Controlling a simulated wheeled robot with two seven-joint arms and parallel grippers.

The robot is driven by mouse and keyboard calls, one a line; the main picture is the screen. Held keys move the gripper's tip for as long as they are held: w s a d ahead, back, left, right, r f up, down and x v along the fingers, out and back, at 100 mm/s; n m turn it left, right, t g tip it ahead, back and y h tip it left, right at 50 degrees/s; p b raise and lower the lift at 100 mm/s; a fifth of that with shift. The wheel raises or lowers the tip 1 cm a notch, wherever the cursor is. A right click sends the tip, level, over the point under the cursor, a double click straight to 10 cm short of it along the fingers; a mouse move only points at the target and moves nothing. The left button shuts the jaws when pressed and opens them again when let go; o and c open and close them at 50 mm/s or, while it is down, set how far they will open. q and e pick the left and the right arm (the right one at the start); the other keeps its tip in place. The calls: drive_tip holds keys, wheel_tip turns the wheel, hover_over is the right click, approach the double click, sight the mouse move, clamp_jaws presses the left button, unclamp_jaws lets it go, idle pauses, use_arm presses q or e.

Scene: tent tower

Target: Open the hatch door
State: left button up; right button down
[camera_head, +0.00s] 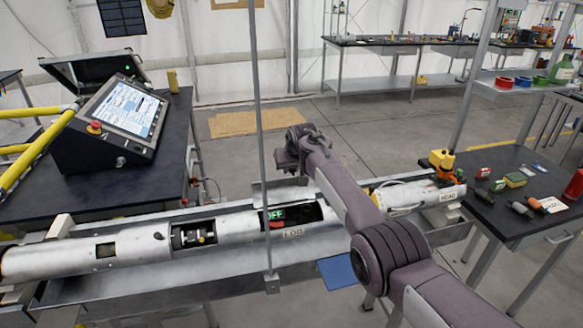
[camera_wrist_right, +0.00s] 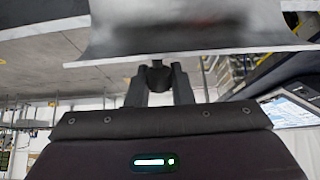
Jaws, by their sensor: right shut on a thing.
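The silver tubular body (camera_head: 130,250) lies along a metal rail. An opening in it shows a green OFF display (camera_head: 276,214) and something red. A pale curved panel, seemingly the hatch door (camera_head: 287,194), stands at the opening's rear edge, partly behind my arm. My right gripper (camera_head: 290,160) is above and behind this panel, its fingertips hard to make out. In the right wrist view its two fingers (camera_wrist_right: 159,84) are shut on a small dark knob or handle (camera_wrist_right: 156,76) below a curved metal panel (camera_wrist_right: 200,40). My left gripper is not in view.
A console with a screen (camera_head: 125,108) stands on the dark table at left. A thin vertical post (camera_head: 257,120) rises in front of the tube. A dark table (camera_head: 500,215) with small items is at right. Open floor (camera_head: 380,140) lies behind the tube.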

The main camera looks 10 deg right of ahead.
drive_tip(key=shift+s+f, duration=0.15)
drive_tip(key=shift+f, duration=0.3)
idle(0.3)
drive_tip(key=c, duration=1.5)
unclamp_jaws()
drive_tip(key=shift+o, duration=1.1)
drive_tip(key=shift+w, duration=0.35)
drive_tip(key=shift+v, duration=0.95)
drive_tip(key=shift+b+v, duration=0.4)
drive_tip(key=shift+v, duration=2.6)
